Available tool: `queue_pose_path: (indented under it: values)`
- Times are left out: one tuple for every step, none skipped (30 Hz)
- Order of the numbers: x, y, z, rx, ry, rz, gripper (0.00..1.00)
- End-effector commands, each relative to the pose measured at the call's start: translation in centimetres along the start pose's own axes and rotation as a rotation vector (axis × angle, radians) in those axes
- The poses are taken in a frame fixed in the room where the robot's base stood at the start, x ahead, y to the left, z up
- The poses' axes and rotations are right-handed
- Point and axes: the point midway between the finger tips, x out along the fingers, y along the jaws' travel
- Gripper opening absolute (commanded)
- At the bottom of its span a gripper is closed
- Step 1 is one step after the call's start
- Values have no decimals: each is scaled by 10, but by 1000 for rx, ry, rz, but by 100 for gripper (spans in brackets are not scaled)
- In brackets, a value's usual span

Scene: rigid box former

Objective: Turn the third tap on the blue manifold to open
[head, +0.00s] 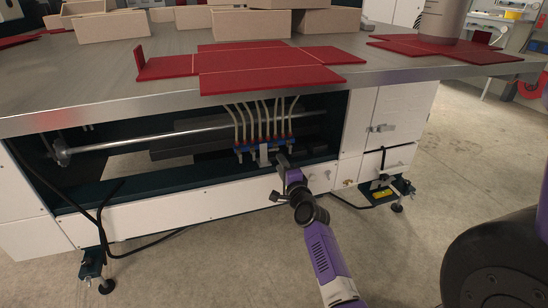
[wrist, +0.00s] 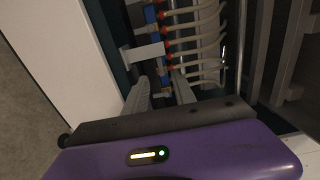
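The blue manifold (head: 262,147) sits in the open bay under the table, with red fittings and pale hoses rising from it. In the wrist view the manifold (wrist: 150,15) runs down from the top, with its hoses leaving to the right. Small taps line it; I cannot tell for sure which is the third. My gripper (head: 281,158) is at the manifold's right part in the head view. In the wrist view my gripper (wrist: 160,94) has its two grey fingers apart, with the manifold's near end between or behind them. Contact with a tap cannot be made out.
A pale bracket (wrist: 143,53) crosses the manifold close to the fingers. A metal rod (head: 190,135) runs along the bay. The white lower panel (head: 200,205) and the table edge (head: 180,102) bound the opening. A black cable (head: 150,243) hangs at the front.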

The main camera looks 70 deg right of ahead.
Motion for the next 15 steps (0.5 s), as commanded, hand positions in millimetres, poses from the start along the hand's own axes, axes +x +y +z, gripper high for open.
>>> queue_pose_path:
  values:
    - [2, 0, 0, 8, -1, 0, 32]
    - [4, 0, 0, 11, -1, 0, 32]
    - [7, 0, 0, 13, -1, -1, 32]
    - [10, 0, 1, 12, -1, -1, 32]
    - [14, 1, 1, 11, -1, -1, 32]
    - [20, 1, 1, 11, -1, -1, 32]
    - [24, 0, 1, 10, -1, -2, 32]
    - [29, 0, 1, 10, -1, -2, 32]
    - [35, 1, 1, 9, -1, -2, 32]
    - [40, 2, 1, 9, -1, -1, 32]
    - [44, 1, 1, 8, -1, -1, 32]
    - [50, 1, 1, 8, -1, -1, 32]
    - [54, 1, 1, 8, -1, -1, 32]
    - [58, 2, 1, 8, -1, -1, 32]
    - [62, 2, 1, 8, -1, -1, 32]
